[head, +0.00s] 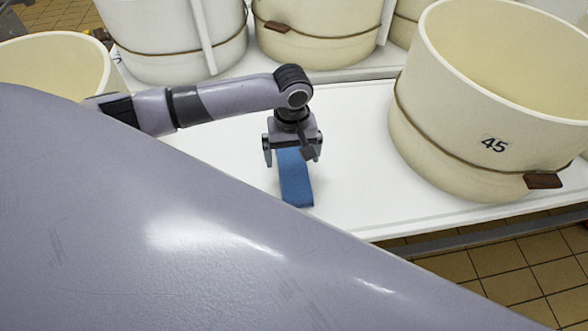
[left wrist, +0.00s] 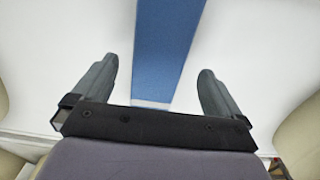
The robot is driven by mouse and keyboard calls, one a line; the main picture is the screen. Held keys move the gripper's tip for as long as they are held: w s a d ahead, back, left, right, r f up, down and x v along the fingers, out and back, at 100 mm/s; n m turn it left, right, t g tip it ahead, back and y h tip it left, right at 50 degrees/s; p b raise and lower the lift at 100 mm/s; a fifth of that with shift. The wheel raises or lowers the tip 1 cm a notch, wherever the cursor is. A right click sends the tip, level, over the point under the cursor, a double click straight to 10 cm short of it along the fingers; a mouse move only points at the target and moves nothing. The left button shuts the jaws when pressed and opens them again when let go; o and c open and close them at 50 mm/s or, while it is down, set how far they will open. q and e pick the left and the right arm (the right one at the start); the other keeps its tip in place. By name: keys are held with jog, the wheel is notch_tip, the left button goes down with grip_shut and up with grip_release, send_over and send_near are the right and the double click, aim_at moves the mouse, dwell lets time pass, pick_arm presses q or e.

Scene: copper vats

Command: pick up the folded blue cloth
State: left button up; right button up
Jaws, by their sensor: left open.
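The folded blue cloth (head: 296,188) lies on the white table as a long narrow strip. Its far end is hidden under my left gripper in the head view. My left gripper (head: 292,155) points down over the cloth, open, with one finger on each side of the strip. In the left wrist view the cloth (left wrist: 164,50) runs between the two spread fingers (left wrist: 158,85), with white table showing on both sides. I cannot tell how high the fingertips are above the table. My right gripper is not in view.
The white table (head: 352,150) is clear around the cloth. A large cream vat marked 45 (head: 450,150) stands to the right. More cream vats (head: 175,50) stand behind, and one (head: 60,55) at the left. The table's front edge drops to a tiled floor (head: 500,270).

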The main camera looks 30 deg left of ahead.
aim_at(293, 164)
pick_arm(q)
notch_tip(293, 164, down, 3)
jog(key=shift+f+b, duration=0.15)
jog(key=shift+b, duration=0.2)
jog(key=c, duration=1.2)
